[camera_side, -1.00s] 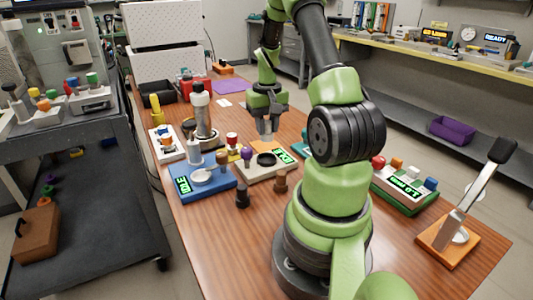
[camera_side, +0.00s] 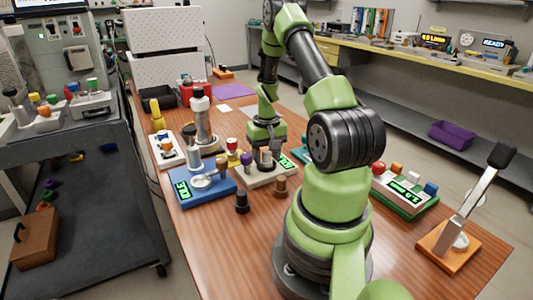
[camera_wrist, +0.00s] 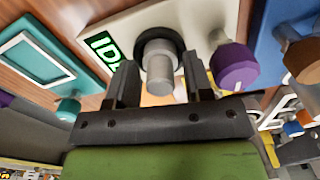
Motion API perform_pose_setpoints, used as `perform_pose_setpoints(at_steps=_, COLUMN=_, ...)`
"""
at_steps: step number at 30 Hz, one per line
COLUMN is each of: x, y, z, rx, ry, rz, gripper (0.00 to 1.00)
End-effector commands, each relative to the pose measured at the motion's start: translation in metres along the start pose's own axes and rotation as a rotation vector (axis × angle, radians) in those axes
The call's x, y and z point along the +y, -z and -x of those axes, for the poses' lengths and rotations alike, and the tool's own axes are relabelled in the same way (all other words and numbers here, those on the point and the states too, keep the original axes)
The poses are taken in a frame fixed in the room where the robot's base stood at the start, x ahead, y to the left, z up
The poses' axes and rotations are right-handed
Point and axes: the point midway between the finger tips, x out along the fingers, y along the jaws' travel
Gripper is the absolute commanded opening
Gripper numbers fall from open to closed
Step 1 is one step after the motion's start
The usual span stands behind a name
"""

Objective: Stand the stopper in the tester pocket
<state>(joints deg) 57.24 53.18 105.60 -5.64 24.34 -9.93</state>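The stopper (camera_wrist: 160,72) is a pale grey cylinder. In the wrist view it stands in the black-ringed pocket (camera_wrist: 176,38) of the off-white tester (camera_wrist: 203,18), which has a green display. My gripper (camera_wrist: 162,88) has one finger on each side of the stopper, with a visible gap at both sides. In the side view my gripper (camera_side: 266,158) is low over the tester (camera_side: 262,182), and the stopper (camera_side: 265,157) shows pale between the fingers. The stopper's lower end is hidden in the pocket.
A purple knob (camera_wrist: 233,66) stands on the tester beside my finger. A teal tray (camera_wrist: 68,106) lies near the other finger. The table's front left is clear.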

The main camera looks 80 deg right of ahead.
Motion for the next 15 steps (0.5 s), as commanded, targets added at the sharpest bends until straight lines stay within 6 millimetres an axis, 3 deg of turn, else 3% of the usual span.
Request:
perform_pose_setpoints(at_steps=10, x=0.000, y=0.000, z=0.003, rx=0.001, ry=0.000, rz=0.000, gripper=0.52)
perform_pose_setpoints(at_steps=15, x=0.000, y=0.001, z=0.027, rx=0.006, ry=0.000, rz=0.000, gripper=0.52)
